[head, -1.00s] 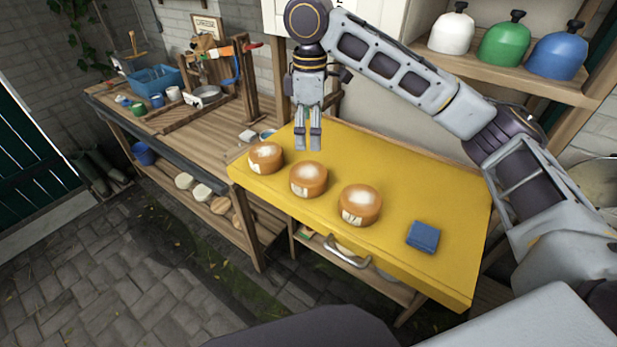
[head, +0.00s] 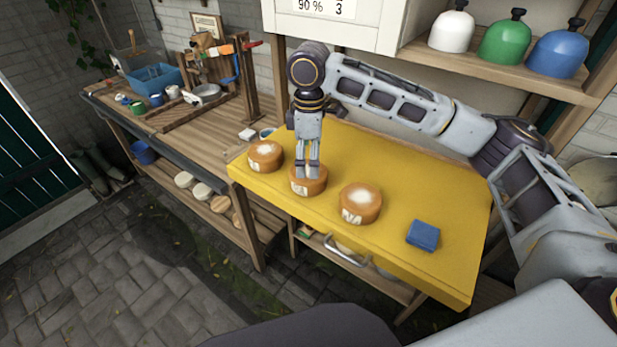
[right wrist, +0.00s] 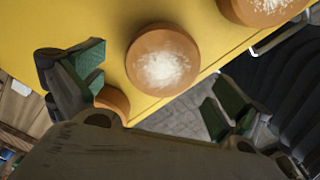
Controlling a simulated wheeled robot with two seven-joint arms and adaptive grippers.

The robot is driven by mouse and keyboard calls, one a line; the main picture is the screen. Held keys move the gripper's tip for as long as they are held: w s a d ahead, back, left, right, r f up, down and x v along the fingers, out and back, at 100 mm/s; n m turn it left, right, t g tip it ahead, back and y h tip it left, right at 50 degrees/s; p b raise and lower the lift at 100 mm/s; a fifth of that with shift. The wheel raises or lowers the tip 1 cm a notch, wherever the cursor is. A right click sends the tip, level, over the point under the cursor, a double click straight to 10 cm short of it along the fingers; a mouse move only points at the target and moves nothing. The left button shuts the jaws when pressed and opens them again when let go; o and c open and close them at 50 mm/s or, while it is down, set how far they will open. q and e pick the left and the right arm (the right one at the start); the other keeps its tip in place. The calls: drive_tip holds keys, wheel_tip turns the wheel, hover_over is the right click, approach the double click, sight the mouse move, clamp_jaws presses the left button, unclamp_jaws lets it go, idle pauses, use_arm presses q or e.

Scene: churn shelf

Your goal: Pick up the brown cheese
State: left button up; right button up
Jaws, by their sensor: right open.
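Three similar orange-brown cheeses with white-dusted tops stand in a row on the yellow board: a left one (head: 265,156), a middle one (head: 308,187) and a right one (head: 360,203). My right gripper (head: 307,172) points down over the middle cheese, its fingers covering part of the top. In the right wrist view, one cheese (right wrist: 162,60) lies ahead between the spread, empty fingers (right wrist: 155,82). A second cheese (right wrist: 265,8) is cut off at the top, and a third (right wrist: 112,102) is partly hidden behind my gripper. My left gripper is not in view.
The yellow board (head: 430,275) also holds a blue block (head: 423,235) at right. A wooden bench (head: 215,125) with a blue crate (head: 155,78) stands at left. White, green and blue domes (head: 505,43) sit on the shelf above right. A white cabinet hangs behind.

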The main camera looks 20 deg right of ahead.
drive_tip(key=shift+f, duration=0.1)
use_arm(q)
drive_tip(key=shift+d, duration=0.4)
